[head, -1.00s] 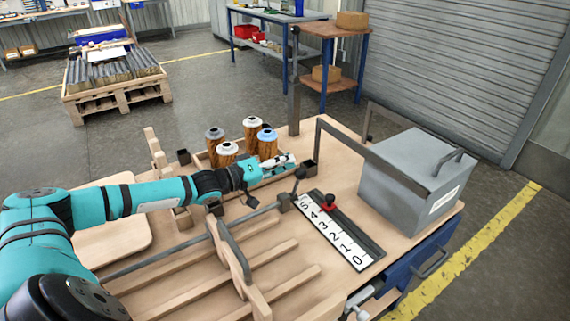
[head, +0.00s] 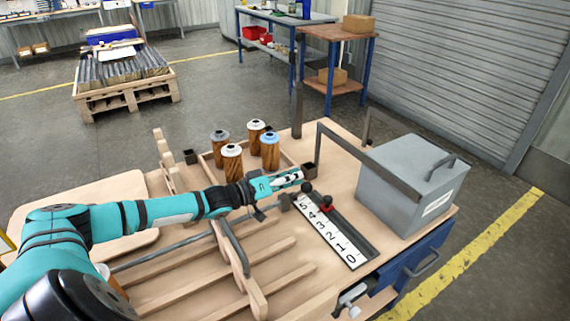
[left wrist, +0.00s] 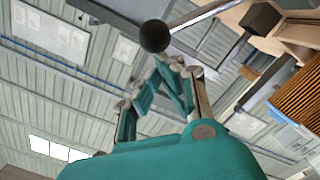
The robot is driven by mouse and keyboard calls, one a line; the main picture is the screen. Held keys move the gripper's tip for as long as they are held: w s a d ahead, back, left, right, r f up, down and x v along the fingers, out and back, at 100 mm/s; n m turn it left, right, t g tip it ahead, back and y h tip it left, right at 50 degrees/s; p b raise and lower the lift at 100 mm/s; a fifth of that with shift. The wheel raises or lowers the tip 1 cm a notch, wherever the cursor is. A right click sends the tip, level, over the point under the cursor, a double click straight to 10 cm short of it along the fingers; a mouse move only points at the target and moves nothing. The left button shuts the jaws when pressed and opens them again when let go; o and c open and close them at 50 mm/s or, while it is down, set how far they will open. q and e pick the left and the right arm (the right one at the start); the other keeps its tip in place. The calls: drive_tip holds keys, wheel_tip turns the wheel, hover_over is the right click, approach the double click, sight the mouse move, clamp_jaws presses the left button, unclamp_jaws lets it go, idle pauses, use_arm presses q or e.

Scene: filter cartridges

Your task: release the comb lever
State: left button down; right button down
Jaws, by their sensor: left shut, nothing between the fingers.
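The comb lever's black ball knob (head: 305,187) sits beside the top of the number scale, on a short rod from a dark pivot block (head: 285,202). The knob (left wrist: 154,35) and its bright rod also show in the left wrist view. My left gripper (head: 298,175) is shut and empty, its fingertips right at the knob; I cannot tell if they touch. The comb, a wooden bar with a grey handle (head: 234,248), crosses the wooden slats. Several brown cartridges with pale caps (head: 270,152) stand in a wooden tray behind my gripper. My right gripper is out of view.
A black and white number scale (head: 328,233) with a red pointer (head: 326,204) lies right of the lever.

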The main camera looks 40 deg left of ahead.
use_arm(q)
drive_tip(key=v, duration=0.7)
drive_tip(key=shift+s, duration=0.2)
drive_tip(key=shift+a, duration=0.1)
